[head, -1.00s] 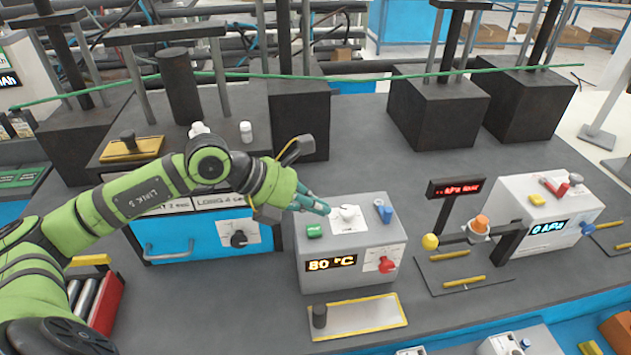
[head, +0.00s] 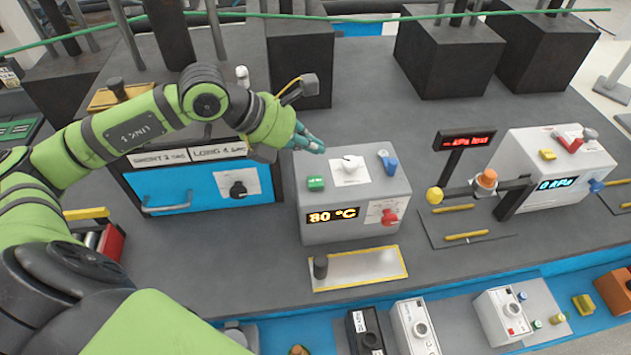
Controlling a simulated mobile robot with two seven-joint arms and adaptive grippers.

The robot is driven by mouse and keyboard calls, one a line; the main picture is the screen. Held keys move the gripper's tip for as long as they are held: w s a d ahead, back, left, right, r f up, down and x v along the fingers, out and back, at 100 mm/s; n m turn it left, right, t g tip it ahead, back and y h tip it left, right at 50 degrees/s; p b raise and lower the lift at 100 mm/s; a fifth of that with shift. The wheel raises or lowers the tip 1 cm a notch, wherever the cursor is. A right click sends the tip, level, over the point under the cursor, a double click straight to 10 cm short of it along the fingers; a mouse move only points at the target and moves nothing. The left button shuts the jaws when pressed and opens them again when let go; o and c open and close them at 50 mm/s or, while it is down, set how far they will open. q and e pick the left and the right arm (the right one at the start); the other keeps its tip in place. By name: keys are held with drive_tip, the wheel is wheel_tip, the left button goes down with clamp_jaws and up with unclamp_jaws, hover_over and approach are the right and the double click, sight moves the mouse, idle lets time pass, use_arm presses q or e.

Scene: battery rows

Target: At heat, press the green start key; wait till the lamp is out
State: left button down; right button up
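The heat unit is a grey box (head: 350,188) with a lit "80 °C" display (head: 333,215). The green key (head: 316,184) is on its top at left. A white knob (head: 349,165), a blue switch (head: 389,162) and a red knob (head: 389,217) are also on the box. My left gripper (head: 311,141) is above and behind the green key, apart from it. Its teal fingers look close together and hold nothing. No lit lamp can be made out on the box. My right gripper is out of view.
A blue-fronted drawer unit (head: 168,188) stands left of the box. A yellow-edged plate (head: 370,268) lies in front. At right stand a kPa unit (head: 555,165) and a sign on a post (head: 467,143). Small devices line the front edge (head: 415,325).

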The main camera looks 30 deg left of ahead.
use_arm(q)
drive_tip(key=b, duration=0.4)
hover_over(312, 182)
wheel_tip(312, 182, down, 6)
drive_tip(key=shift+r, duration=0.2)
drive_tip(key=shift+f+b, duration=0.35)
drive_tip(key=shift+f, duration=0.2)
drive_tip(key=shift+r, duration=0.1)
idle(0.4)
drive_tip(key=shift+f+b, duration=0.45)
drive_tip(key=shift+b, duration=0.2)
